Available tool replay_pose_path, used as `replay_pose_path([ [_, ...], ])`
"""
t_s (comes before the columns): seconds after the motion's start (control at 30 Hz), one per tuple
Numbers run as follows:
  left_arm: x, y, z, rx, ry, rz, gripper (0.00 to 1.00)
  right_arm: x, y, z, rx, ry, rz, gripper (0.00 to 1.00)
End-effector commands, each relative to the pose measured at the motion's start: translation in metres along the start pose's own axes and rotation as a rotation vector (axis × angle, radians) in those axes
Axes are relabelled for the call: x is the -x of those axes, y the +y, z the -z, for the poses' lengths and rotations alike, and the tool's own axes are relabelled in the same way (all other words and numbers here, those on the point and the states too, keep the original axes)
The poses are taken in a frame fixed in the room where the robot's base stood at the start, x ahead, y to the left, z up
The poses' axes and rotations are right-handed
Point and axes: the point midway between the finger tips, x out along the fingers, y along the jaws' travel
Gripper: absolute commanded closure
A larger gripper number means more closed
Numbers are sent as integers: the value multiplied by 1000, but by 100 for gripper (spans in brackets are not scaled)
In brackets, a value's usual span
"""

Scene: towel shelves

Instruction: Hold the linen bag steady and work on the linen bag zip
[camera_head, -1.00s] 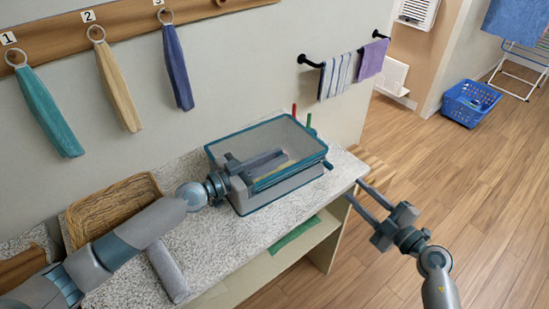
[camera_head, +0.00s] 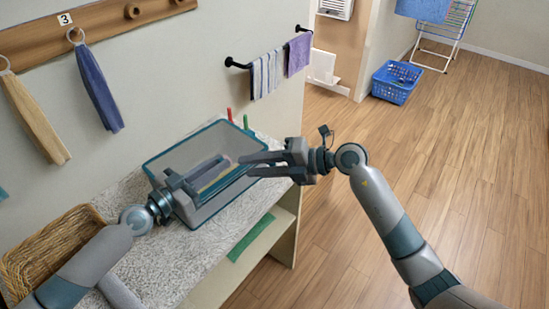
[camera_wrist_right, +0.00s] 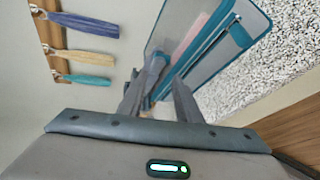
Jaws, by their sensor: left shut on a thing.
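The linen bag (camera_head: 208,136) is a see-through grey mesh bag with teal edging, lying on the speckled counter. It also shows in the right wrist view (camera_wrist_right: 201,24), where a teal tab sits at its edge. My left gripper (camera_head: 222,167) reaches over the bag from its left side and is shut on part of it; its fingers hide the held spot. My right gripper (camera_head: 246,165) is at the bag's right edge with fingers apart; they show apart in the wrist view too (camera_wrist_right: 158,85). I cannot tell whether they touch the bag. The zip pull is not clearly distinguishable.
A wicker basket (camera_head: 50,249) stands left on the speckled counter (camera_head: 185,255). Numbered hooks hold hanging towels, one blue (camera_head: 98,88) and one beige (camera_head: 35,118). Red and green items stand behind the bag. A wall bar holds two towels. A blue crate (camera_head: 396,83) stands on open floor.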

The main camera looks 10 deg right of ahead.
Motion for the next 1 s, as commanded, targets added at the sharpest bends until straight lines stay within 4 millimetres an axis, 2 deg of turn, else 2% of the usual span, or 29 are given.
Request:
replay_pose_path([
  [0.1,0,0,0,0,0,0,100,-3,11,-1,168,66,104,69],
  [0.37,0,0,0,0,0,0,100,7,18,-12,502,197,354,69],
  [0.7,0,0,0,0,0,1,100,54,22,-49,846,335,706,69],
  [0.9,0,0,0,0,0,1,100,79,25,-66,941,381,837,69],
  [1.0,0,0,0,0,0,1,100,84,26,-70,959,391,865,69],
])
